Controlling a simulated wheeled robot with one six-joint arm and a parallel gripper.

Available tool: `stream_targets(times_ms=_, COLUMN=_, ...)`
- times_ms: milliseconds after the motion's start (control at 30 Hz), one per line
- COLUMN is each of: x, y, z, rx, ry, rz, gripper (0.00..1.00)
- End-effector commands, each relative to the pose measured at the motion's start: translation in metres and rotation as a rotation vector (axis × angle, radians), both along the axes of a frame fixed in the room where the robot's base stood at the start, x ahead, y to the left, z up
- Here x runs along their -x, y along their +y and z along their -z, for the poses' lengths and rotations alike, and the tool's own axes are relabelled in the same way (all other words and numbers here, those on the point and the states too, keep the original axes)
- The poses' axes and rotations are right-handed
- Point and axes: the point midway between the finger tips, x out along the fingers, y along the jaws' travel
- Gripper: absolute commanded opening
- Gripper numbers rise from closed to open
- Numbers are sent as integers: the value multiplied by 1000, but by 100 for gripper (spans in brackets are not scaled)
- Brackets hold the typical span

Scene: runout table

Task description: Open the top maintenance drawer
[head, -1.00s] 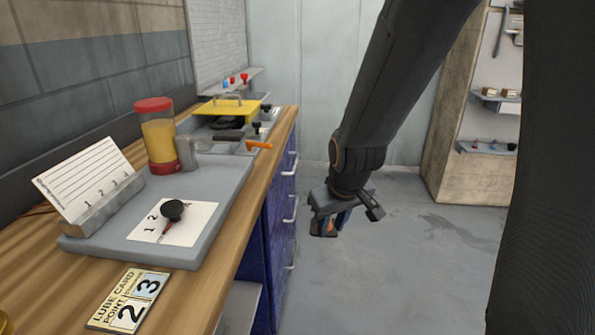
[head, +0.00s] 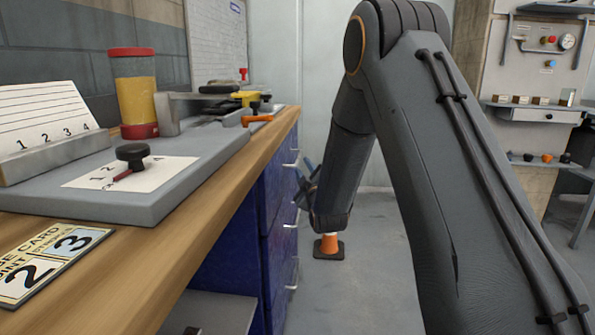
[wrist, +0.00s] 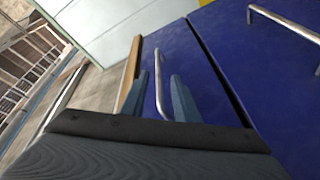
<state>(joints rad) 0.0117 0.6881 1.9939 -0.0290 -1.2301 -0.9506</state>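The top maintenance drawer (wrist: 200,85) is a dark blue front just under the wooden worktop edge, and it looks closed. Its silver bar handle (wrist: 160,88) lies between the two blue-grey fingers of my gripper (wrist: 160,98) in the wrist view. The fingers are apart, one on each side of the bar, and I see a gap to it. In the head view my gripper (head: 307,185) is beside the drawer fronts, near the top handle (head: 291,160), partly hidden by my own arm.
Lower drawer handles show below, the middle one (head: 292,220) and another (head: 292,286). The wooden worktop (head: 225,165) overhangs the drawers. An orange cone (head: 329,244) stands on the floor beyond my gripper.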

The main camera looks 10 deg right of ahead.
Motion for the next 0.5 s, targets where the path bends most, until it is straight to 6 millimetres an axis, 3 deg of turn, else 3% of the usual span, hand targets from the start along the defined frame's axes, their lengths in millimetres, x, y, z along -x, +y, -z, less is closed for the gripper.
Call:
stream_targets(times_ms=267, x=-14, y=0, z=3, rx=53, ry=-100, rz=7, gripper=28)
stream_targets(times_ms=500, x=-47, y=1, z=-5, rx=53, ry=-100, rz=7, gripper=28)
